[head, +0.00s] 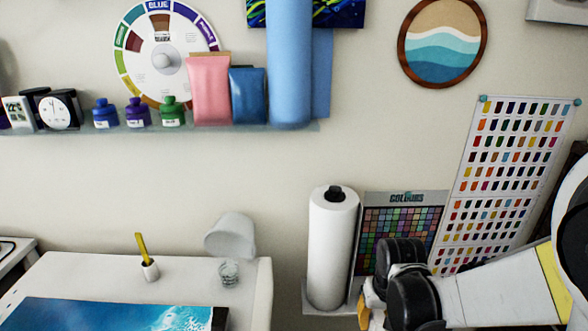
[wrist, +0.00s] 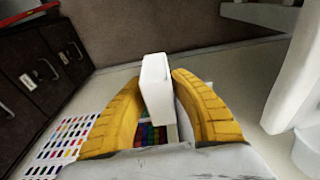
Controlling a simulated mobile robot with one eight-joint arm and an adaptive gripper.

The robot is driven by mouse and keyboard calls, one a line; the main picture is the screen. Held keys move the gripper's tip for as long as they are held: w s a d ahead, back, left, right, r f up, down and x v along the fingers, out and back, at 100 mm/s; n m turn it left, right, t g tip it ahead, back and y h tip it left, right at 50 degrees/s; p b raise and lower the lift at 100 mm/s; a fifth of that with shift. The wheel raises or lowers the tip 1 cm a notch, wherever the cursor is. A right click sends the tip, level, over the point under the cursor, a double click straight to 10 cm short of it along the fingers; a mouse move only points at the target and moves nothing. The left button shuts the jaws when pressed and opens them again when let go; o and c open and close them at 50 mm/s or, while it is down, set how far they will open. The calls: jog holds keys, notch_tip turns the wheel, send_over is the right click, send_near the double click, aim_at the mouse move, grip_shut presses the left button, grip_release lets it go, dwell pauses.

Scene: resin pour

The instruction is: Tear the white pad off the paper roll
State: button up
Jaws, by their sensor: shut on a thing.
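The paper roll (head: 332,245) stands upright, white with a dark core top, on a small white ledge below the wall shelf. My gripper (wrist: 163,78) has its yellow fingers shut on a small white block, the white pad (wrist: 156,90). In the head view only a bit of an orange finger (head: 366,300) shows, just right of the roll's lower part. There the pad is hidden behind my arm. I cannot tell whether the pad touches the roll.
A colour chart (head: 402,215) stands right behind the roll, near my arm. A swatch poster (head: 512,180) hangs to the right. Dark drawers (wrist: 42,75) show in the wrist view.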

aim_at(380, 330)
jog(key=shift+s+r+p, duration=0.15)
jog(key=shift+s+r, duration=0.1)
jog(key=shift+s, duration=0.65)
jog(key=shift+s+r+p, duration=0.15)
jog(key=shift+s+r, duration=0.05)
jog(key=shift+s, duration=0.65)
